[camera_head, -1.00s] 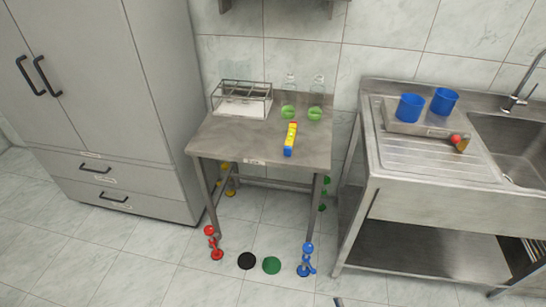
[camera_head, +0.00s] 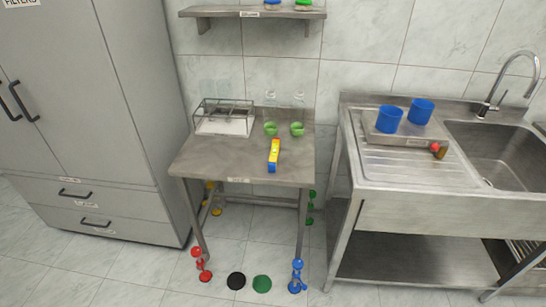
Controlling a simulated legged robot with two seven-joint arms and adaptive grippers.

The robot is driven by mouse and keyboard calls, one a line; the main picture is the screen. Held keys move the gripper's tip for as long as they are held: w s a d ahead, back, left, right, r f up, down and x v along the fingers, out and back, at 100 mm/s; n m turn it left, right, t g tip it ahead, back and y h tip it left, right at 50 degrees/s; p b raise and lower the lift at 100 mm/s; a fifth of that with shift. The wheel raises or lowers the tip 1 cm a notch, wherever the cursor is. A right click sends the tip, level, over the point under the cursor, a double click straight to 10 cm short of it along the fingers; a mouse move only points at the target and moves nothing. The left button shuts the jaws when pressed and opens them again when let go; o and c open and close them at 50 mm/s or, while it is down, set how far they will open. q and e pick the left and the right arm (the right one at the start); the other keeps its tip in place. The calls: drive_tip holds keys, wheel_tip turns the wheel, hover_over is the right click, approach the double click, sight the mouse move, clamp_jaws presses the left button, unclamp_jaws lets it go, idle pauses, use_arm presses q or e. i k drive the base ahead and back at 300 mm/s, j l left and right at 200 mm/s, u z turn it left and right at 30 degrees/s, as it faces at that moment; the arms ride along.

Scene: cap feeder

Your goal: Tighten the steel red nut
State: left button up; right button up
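A red adjusting part (camera_head: 201,265) shows at the foot of the steel table's (camera_head: 215,157) front left leg. It has a rounded top, a narrow middle and a wider base on the floor. It is too small to make out which piece is the nut or how tight it sits. A similar blue part (camera_head: 297,276) is at the front right leg. Yellow (camera_head: 215,211) and green (camera_head: 310,208) parts show at the back legs, partly hidden. Neither of my grippers is in view.
A yellow, blue and red bar (camera_head: 273,155), green cups (camera_head: 297,129) and a wire rack (camera_head: 224,118) stand on the table. Black (camera_head: 236,281) and green (camera_head: 262,284) discs lie on the floor. A cabinet (camera_head: 130,120) stands left, a sink unit (camera_head: 430,208) right.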

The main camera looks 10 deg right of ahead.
sight(204, 275)
drive_tip(key=i+j+z, duration=0.25)
drive_tip(key=i+j, duration=0.3)
drive_tip(key=i+j+z, duration=0.25)
drive_tip(key=i+j, duration=0.4)
